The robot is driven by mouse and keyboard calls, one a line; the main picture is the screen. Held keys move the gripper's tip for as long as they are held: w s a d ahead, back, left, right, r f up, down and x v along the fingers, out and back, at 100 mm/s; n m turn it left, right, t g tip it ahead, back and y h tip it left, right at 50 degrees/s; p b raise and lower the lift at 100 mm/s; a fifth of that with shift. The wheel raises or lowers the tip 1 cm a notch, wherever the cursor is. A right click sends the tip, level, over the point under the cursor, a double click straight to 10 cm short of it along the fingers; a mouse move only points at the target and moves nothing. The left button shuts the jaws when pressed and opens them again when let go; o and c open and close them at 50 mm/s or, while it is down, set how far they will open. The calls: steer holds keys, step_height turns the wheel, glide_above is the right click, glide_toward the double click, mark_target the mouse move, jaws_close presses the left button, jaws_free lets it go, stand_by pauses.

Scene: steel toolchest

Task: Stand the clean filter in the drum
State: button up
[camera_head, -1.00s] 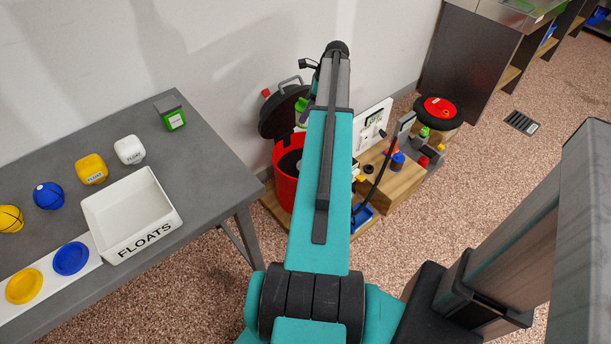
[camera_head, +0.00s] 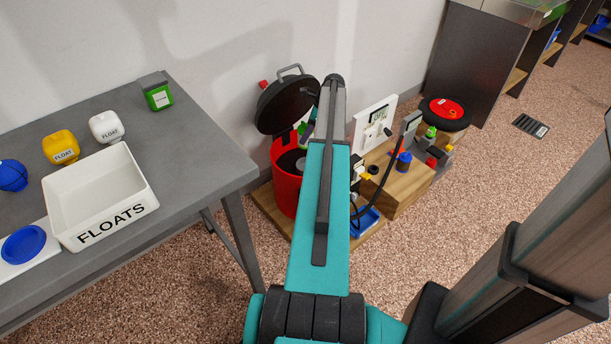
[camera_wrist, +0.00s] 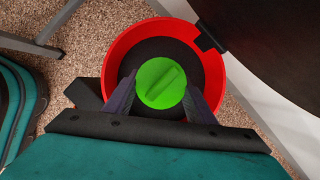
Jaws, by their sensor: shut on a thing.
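In the wrist view the drum's red rim (camera_wrist: 119,52) rings a dark interior. My gripper (camera_wrist: 160,78) is shut on the green-topped clean filter (camera_wrist: 160,84), one finger on each side of it. The filter lines up roughly with the middle of the drum opening. A bit of green, likely the filter (camera_head: 301,128), shows beside my arm, above the drum's rim. The filter's lower part is hidden, so its depth relative to the drum cannot be told.
A grey table (camera_head: 196,178) at left holds a white FLOATS tray (camera_head: 112,226), floats and a green box (camera_head: 157,94). Right of the drum are a wooden block (camera_head: 402,188), a white panel (camera_head: 373,120) and a blue tray (camera_head: 364,222).

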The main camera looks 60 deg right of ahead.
steer(key=f+b, duration=0.1)
steer(key=f, duration=0.1)
steer(key=d+f+b, duration=0.1)
steer(key=f, duration=0.1)
steer(key=w+f+b, duration=0.1)
steer(key=f, duration=0.1)
steer(key=shift+d+f, duration=0.2)
steer(key=shift+d, duration=0.15)
steer(key=shift+f+b, duration=0.65)
steer(key=shift+f, duration=1.8)
steer(key=shift+f+b, duration=0.7)
steer(key=shift+f, duration=1.8)
steer(key=shift+f, duration=0.3)
steer(key=o, duration=1.2)
